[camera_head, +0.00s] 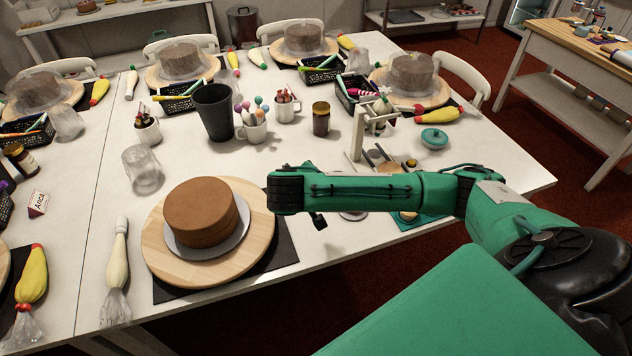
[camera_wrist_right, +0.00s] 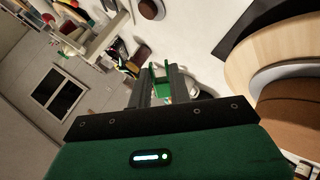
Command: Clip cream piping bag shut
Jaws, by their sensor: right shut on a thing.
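The cream piping bag (camera_head: 116,262) lies on the white table, left of the chocolate cake, with its white tip away from me and its clear, crumpled end toward me. No coloured clip shows on it. My right gripper (camera_head: 319,221) is above the table just right of the cake, mostly hidden by my own wrist. In the right wrist view, its fingers (camera_wrist_right: 160,78) are shut on a small green thing that looks like a clip (camera_wrist_right: 161,88). My left gripper is not in view.
The cake (camera_head: 200,212) stands on a round wooden turntable (camera_head: 165,252) over a dark mat. A yellow piping bag (camera_head: 32,275) with a red clip lies farther left. A clear glass (camera_head: 143,168) and a black cup (camera_head: 213,110) stand behind. Bare table surrounds the cream bag.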

